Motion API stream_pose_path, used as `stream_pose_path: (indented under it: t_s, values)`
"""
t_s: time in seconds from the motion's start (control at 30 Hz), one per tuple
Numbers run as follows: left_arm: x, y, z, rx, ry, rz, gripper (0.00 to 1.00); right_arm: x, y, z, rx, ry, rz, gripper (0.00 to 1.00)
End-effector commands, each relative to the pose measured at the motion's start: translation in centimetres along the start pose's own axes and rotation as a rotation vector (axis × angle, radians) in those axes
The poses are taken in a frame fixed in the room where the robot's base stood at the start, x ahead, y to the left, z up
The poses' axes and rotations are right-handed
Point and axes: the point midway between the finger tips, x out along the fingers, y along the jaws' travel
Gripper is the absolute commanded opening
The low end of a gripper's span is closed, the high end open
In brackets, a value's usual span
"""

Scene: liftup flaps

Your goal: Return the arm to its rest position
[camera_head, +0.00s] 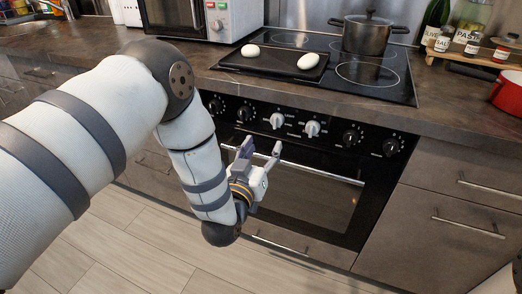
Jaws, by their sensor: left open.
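My left arm (80,130) comes in from the left, large and close, and bends down in front of the oven. My left gripper (260,148) is open and empty. Its two fingers point up and stand apart in front of the oven's upper door and handle, below the knobs. I cannot tell whether it touches the oven. The oven (310,205) is black with its door shut. My right gripper is not in view.
The cooktop (385,95) holds a dark tray (272,66) with two white egg-shaped things and a lidded pot (366,35). A microwave (215,18) stands behind. Bottles on a wooden rack (470,64) and a red pot (509,92) are at right. The floor is clear at lower left.

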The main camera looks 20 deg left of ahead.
Motion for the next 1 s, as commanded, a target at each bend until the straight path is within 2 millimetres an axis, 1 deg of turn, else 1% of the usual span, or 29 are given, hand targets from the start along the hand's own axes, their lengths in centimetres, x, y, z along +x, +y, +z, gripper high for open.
stream_pose_path:
  t_s: [0.03, 0.13, 0.53, 0.57, 0.6, 0.67, 0.73, 0.77, 0.8, 0.87, 0.9, 0.97, 1.0]
  values:
    - [-0.6, 0.0, 0.0, 0.000, -0.001, 0.000, 0.51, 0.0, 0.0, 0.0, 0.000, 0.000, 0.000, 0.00]
    - [-1.2, 0.0, -0.1, 0.000, 0.001, 0.000, 0.51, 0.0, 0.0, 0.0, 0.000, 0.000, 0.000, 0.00]
    - [-1.3, 0.0, 0.0, 0.000, 0.000, 0.000, 0.51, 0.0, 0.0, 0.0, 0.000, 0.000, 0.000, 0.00]
    - [-1.4, 0.0, 0.1, 0.001, -0.008, 0.000, 0.51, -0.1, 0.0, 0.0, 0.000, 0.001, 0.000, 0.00]
    - [-1.8, -0.2, 0.8, 0.004, -0.038, -0.002, 0.51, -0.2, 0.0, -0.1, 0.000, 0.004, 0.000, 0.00]
    - [-3.4, -0.6, 2.8, 0.016, -0.136, -0.008, 0.51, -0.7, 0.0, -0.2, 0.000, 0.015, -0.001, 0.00]
    - [-6.9, -1.6, 6.7, 0.037, -0.327, -0.020, 0.51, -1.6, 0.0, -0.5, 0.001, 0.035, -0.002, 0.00]
    - [-9.0, -2.1, 8.5, 0.047, -0.425, -0.027, 0.51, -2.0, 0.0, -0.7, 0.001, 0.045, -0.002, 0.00]
    - [-12.2, -2.8, 10.8, 0.061, -0.560, -0.038, 0.51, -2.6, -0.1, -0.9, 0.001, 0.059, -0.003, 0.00]
    - [-17.4, -3.9, 13.6, 0.079, -0.756, -0.056, 0.51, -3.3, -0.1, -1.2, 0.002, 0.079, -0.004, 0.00]
    - [-21.1, -4.5, 15.0, 0.089, -0.884, -0.068, 0.51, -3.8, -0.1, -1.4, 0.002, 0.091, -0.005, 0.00]
    - [-26.8, -5.5, 16.3, 0.104, -1.069, -0.088, 0.51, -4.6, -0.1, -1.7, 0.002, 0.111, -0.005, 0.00]
    - [-30.7, -6.0, 16.8, 0.112, -1.188, -0.101, 0.51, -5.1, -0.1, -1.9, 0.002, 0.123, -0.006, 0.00]
